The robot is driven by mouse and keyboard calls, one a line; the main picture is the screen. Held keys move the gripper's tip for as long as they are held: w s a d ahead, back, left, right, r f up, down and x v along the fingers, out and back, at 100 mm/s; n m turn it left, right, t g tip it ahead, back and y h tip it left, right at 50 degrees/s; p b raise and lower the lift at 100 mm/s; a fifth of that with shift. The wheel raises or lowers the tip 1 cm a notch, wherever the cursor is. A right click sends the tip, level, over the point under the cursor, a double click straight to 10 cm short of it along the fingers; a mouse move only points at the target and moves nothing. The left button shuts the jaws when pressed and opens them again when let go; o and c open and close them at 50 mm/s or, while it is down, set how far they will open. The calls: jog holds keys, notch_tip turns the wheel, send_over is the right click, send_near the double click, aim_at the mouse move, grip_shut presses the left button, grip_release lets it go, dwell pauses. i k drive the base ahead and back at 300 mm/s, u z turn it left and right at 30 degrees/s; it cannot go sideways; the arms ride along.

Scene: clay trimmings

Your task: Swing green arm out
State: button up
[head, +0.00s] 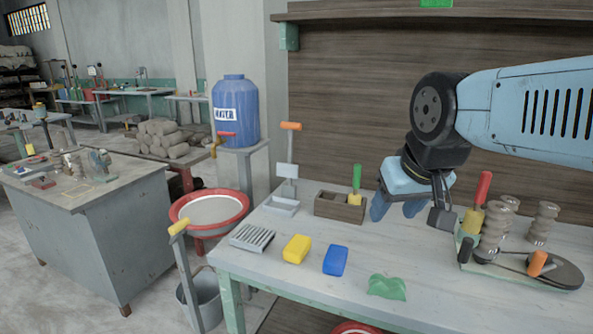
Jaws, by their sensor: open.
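No part is plainly a green arm in the head view, and I cannot tell which piece the task means. A green upright handle (357,178) with a yellow lower part stands at the wooden box (328,204) on the table. A green bracket (289,37) is on the shelf's left end. A green-edged base (463,250) carries a dark round disc (563,275) and an orange knob (538,263) at the right. My gripper (397,207) is open and empty, blue fingers pointing down above the table, right of the green handle and left of the base.
A red-handled tool (483,187) and stacked brown spools (541,222) stand close to my gripper's right.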

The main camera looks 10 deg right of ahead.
aim_at(465, 242)
jog(key=u, duration=0.6)
jog(key=k, duration=1.65)
jog(key=z, duration=0.5)
jog(key=i, duration=1.05)
